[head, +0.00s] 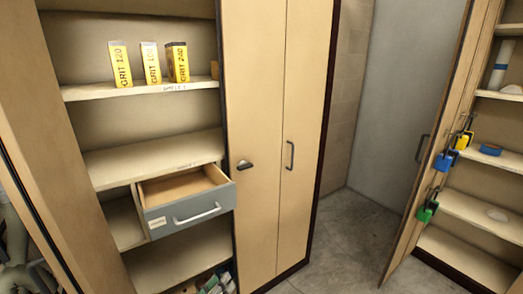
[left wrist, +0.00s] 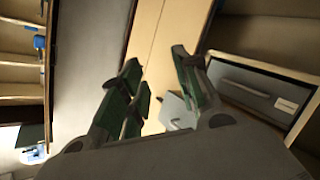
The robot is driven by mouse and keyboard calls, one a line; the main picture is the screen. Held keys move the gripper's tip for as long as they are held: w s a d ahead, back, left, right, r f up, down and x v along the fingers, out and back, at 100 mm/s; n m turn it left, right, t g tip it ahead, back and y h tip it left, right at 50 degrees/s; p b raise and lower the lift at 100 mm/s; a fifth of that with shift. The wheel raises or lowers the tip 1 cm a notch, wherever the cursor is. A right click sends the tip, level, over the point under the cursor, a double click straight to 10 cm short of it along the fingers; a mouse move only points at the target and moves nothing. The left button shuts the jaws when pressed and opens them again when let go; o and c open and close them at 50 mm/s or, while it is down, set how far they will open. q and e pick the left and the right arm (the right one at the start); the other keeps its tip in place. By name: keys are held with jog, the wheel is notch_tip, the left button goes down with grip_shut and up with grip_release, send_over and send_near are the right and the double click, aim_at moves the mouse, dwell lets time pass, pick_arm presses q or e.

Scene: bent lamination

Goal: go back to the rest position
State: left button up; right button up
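My left gripper (left wrist: 157,68) shows in the left wrist view with its green-padded fingers spread apart. Nothing is visibly held between the tips. A pale grey piece (left wrist: 177,112) shows behind the fingers; I cannot tell what it is. In the head view only grey parts show at the lower left edge, and no fingertips can be made out there. My right gripper is in neither view.
A grey-fronted drawer (head: 190,213) stands pulled out of the left cabinet, empty where seen. Yellow-and-white grit boxes (head: 150,63) stand on a shelf above. Tall doors (head: 265,130) are shut. Padlocks (head: 445,160) hang on an open door at right. The floor (head: 345,240) between is clear.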

pick_arm(q)
jog(key=s+a+f+m+g+y, duration=0.25)
jog(key=s+a+f+g, duration=0.25)
jog(key=s, duration=0.3)
jog(key=s+a+f+m+g+y, duration=0.2)
jog(key=s+a+f+g+y, duration=0.1)
jog(key=s+a+f+g, duration=0.25)
jog(key=s+a+f+g+p, duration=0.1)
jog(key=s+f, duration=0.1)
jog(key=f, duration=1.3)
jog(key=s+a+f+p, duration=0.1)
jog(key=f+p, duration=0.1)
jog(key=f, duration=1.2)
jog(key=s+a+f+p, duration=0.1)
jog(key=s+a+f, duration=0.3)
jog(key=s+f, duration=0.4)
jog(key=s+a+f+g+p, duration=0.1)
jog(key=s+a+f, duration=0.3)
jog(key=s+f, duration=0.5)
jog(key=s, duration=0.4)
jog(key=shift+a+m+y, duration=0.2)
jog(key=shift+m+y, duration=0.15)
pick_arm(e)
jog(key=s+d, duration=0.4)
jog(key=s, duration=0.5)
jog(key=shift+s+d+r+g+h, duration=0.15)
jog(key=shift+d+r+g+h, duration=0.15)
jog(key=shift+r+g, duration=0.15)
